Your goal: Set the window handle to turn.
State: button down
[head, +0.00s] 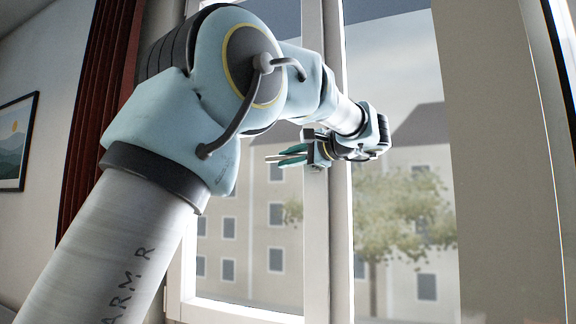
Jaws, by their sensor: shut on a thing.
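The window (316,230) has a pale frame with an upright post in the middle, and its sashes look closed. My gripper (272,157) is in front of this post at mid-height, with its teal fingers pointing left. The fingers are close together and shut on the window handle. The handle is small here and mostly hidden by the fingers and wrist, so its exact angle cannot be told.
My arm fills the left and middle of the view. A dark red curtain (98,110) hangs left of the window. A framed picture (14,143) is on the left wall. A pale wall or reveal (500,170) stands at the right. Buildings and a tree show outside.

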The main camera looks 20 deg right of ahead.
dwell(0.4)
jog(key=c, duration=0.8)
grip_release()
jog(key=b+v, duration=0.2)
jog(key=v, duration=0.8)
jog(key=shift+s+d, duration=0.15)
jog(key=shift+s, duration=0.25)
